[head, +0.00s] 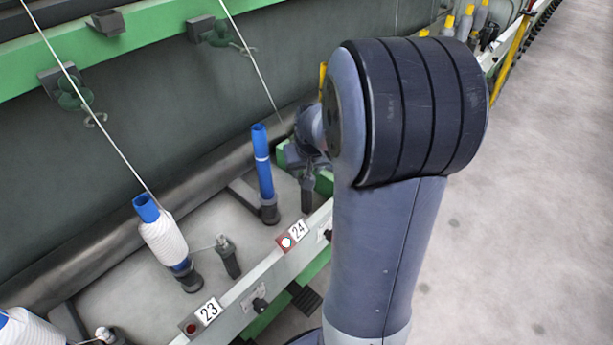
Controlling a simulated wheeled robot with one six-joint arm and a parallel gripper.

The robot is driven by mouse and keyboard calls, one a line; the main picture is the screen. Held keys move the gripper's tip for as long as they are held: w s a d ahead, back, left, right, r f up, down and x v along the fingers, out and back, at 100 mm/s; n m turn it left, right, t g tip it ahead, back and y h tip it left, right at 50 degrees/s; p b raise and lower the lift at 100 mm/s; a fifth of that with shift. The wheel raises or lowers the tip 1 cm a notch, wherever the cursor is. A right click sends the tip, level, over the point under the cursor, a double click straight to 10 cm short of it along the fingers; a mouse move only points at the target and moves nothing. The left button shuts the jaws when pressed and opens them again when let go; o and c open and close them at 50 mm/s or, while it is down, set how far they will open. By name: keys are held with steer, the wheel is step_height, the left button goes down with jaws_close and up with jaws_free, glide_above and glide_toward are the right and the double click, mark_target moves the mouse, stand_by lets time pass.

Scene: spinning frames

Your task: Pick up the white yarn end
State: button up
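A white yarn strand (250,62) slants down from the top edge. Its lower end is near the top right of the bare blue tube (263,165) at position 24, and I cannot tell exactly where it ends. That tube stands upright with a thin white band round it. My gripper (307,178) is just right of the tube, small and dark, and partly covered by my own arm. Its fingers are too small and hidden to tell whether they are open or shut, or hold anything.
At position 23 a white wound bobbin (164,240) stands on a blue tube, with a taut yarn (95,110) running up from it. Another bobbin (28,328) is at the lower left. The numbered rail (262,272) runs along the front. The floor (540,190) on the right is clear.

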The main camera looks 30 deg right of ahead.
steer(key=shift+c, duration=0.2)
steer(key=c, duration=0.7)
steer(key=shift+r, duration=0.15)
steer(key=shift+c, duration=0.2)
